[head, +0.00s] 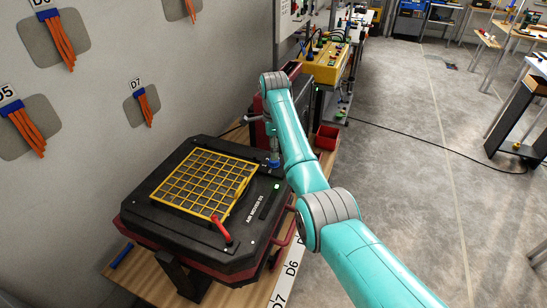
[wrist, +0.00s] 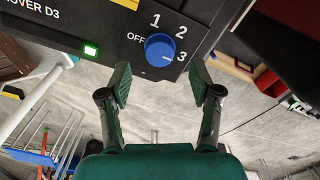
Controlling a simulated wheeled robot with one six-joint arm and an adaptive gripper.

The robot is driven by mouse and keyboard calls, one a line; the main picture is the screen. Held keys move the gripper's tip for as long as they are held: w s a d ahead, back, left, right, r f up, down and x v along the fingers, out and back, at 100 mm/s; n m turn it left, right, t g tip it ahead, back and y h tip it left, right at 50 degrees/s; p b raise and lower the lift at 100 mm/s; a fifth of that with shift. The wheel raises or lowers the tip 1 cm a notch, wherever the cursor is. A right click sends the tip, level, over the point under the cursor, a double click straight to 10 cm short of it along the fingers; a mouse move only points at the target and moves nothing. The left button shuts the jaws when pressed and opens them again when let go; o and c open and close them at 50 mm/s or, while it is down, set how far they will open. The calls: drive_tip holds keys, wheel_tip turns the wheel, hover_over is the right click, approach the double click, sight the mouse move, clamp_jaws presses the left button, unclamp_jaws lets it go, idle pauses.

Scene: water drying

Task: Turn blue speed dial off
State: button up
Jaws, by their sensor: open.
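The blue speed dial (wrist: 159,50) is on the black panel of the air mover (wrist: 90,22), with OFF, 1, 2 and 3 printed around it. A small pale mark on the dial's lower right seems to face the 3. In the head view the dial (head: 274,163) sits at the machine's far right corner. My gripper (wrist: 161,84) is open and empty, its two fingers apart on either side just below the dial in the wrist view. It appears not to touch the dial. In the head view my forearm partly hides the gripper.
A green light (wrist: 91,50) glows on the panel, left of the dial. A yellow grille (head: 205,180) and a red handle (head: 221,229) are on the machine's top. A red bin (head: 327,138) and a yellow machine (head: 326,65) stand beyond. Open floor lies right.

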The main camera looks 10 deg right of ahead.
sight(274, 162)
drive_tip(key=shift+f, duration=2.25)
drive_tip(key=c, duration=1.1)
drive_tip(key=shift+c, duration=0.2)
